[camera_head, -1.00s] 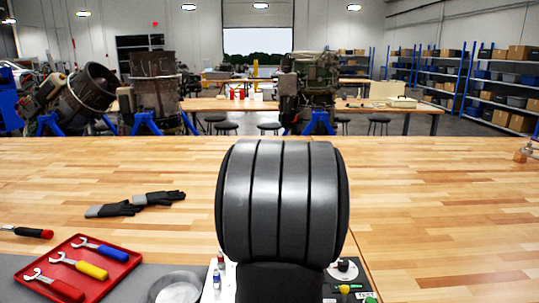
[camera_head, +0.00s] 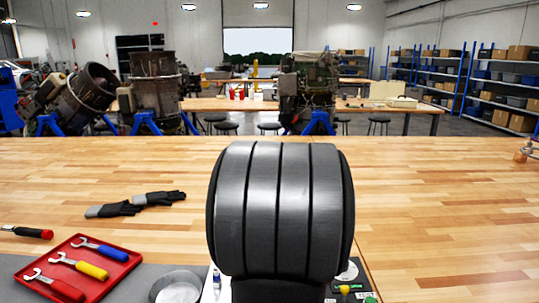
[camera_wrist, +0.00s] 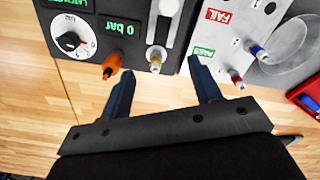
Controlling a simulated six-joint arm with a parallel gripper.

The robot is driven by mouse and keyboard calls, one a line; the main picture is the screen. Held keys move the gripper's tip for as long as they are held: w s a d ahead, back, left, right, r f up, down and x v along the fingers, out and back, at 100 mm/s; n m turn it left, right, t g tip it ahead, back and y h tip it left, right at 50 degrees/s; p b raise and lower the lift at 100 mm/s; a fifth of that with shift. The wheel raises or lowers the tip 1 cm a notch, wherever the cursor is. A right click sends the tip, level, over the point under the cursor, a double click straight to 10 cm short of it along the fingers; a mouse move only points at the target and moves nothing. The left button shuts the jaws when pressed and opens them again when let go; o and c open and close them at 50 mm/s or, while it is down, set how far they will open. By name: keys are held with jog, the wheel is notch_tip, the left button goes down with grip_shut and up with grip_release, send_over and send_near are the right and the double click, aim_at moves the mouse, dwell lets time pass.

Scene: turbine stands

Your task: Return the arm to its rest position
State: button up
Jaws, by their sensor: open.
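My gripper (camera_wrist: 161,68) shows in the wrist view, its two dark fingers apart with nothing between them. It hangs above the wooden bench, its fingertips pointing towards a dark test box (camera_wrist: 100,28) and a white board (camera_wrist: 235,45). I cannot tell its exact height. In the head view a large dark grey link of my arm fills the lower middle and hides the gripper and most of the box and board.
The board bears a red FAIL label and small red and blue parts. A red wrench tray (camera_head: 122,268), round dish (camera_head: 178,288) and gloves (camera_head: 135,205) lie left. The bench's right side is mostly clear.

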jog(key=w+n, duration=0.1)
jog(key=n, duration=0.2)
jog(key=w+n, duration=0.1)
jog(key=n, duration=0.3)
jog(key=w+n, duration=0.2)
jog(key=n, duration=0.2)
jog(key=shift+f, duration=0.35)
jog(key=shift+n, duration=0.3)
jog(key=shift+s+r+m, duration=0.1)
jog(key=shift+s+m, duration=0.45)
jog(key=shift+m, duration=1.1)
jog(key=shift+s+r+m, duration=0.1)
jog(key=shift+s+m, duration=0.5)
jog(key=shift+m, duration=1)
jog(key=shift+s+r+m, duration=0.1)
jog(key=shift+s+m, duration=0.45)
jog(key=shift+m, duration=1.1)
